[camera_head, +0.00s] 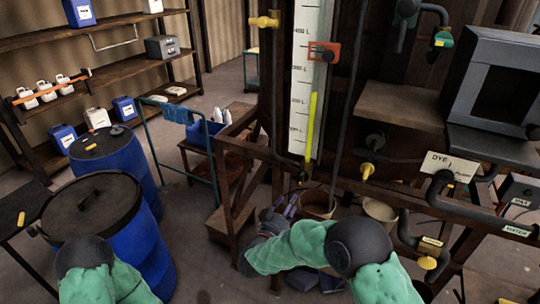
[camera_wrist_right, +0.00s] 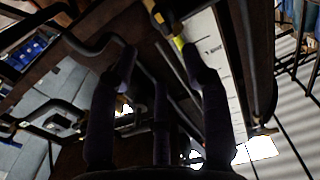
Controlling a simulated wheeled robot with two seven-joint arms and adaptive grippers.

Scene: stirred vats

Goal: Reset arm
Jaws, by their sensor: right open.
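My right gripper (camera_head: 280,210) is low in the middle of the head view, at the end of my green-sleeved right arm. It is in front of the wooden stand below the level gauge. Of my left arm, only a dark joint and a green sleeve show at the bottom left of the head view. My left gripper is out of the picture.
A gauge board (camera_head: 305,75) with a yellow column stands above the gripper. A bucket (camera_head: 318,203) is close to its right. Dark pipes and a DYE sign (camera_head: 450,166) are further right. Blue drums (camera_head: 140,235) stand at left. Some floor between drums and stand is clear.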

